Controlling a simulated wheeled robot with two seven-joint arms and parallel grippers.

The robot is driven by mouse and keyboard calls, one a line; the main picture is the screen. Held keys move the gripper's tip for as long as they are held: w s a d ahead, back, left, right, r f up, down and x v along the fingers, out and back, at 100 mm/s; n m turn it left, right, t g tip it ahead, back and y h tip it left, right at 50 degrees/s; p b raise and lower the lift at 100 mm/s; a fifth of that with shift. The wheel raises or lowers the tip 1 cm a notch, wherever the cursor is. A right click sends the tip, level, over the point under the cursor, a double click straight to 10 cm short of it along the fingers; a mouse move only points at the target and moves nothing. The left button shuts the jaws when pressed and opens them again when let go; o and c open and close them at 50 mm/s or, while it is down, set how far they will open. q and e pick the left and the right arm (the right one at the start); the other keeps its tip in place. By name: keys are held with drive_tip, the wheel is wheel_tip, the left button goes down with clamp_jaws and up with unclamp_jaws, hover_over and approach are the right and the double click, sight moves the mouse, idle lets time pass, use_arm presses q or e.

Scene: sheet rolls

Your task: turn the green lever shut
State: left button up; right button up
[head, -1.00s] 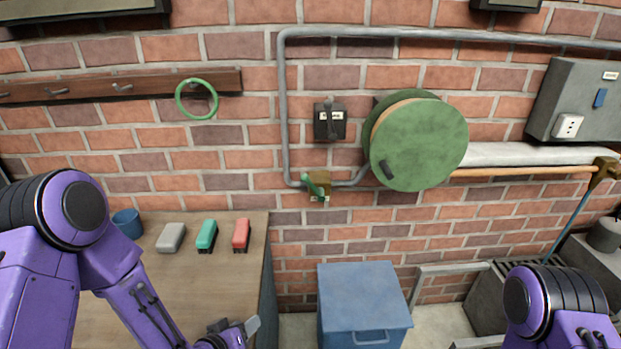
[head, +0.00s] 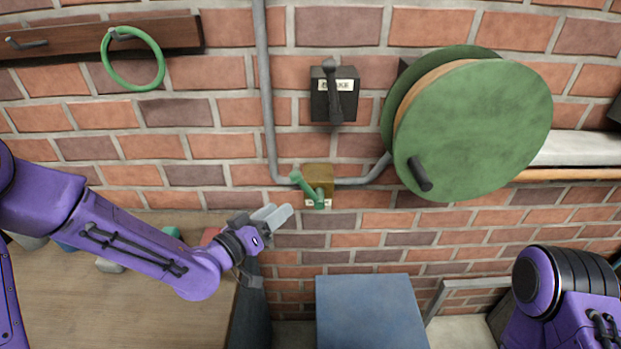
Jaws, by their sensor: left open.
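The green lever (head: 312,189) sits on a brass valve block (head: 320,177) on the brick wall, in the middle of the head view. Its handle slants from upper left to lower right, with a pale label beneath it. My left gripper (head: 279,217) is open and empty, just left of and slightly below the lever, apart from it in the picture. Its fingers point right toward the wall. My right gripper is out of view; only part of my right arm shows at the lower right.
A dark switch box (head: 334,94) hangs above the lever. A large green reel (head: 478,130) juts out at the right. A grey pipe (head: 266,90) runs beside the valve. A workbench (head: 60,300) and a blue box (head: 370,312) stand below. A green ring (head: 133,86) hangs upper left.

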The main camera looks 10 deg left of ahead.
sight(303, 189)
use_arm(q)
drive_tip(key=w, duration=0.1)
drive_tip(key=w+d+r+p, duration=0.1)
drive_tip(key=w+d, duration=0.1)
drive_tip(key=shift+w+r, duration=0.25)
drive_tip(key=x, duration=0.2)
drive_tip(key=p+x, duration=0.1)
drive_tip(key=x, duration=0.3)
drive_tip(key=shift+w+f+p, duration=0.15)
drive_tip(key=shift+f+p, duration=0.1)
drive_tip(key=shift+p, duration=0.1)
drive_tip(key=shift+d+r, duration=0.1)
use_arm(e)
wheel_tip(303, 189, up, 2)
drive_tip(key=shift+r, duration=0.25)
use_arm(q)
clamp_jaws()
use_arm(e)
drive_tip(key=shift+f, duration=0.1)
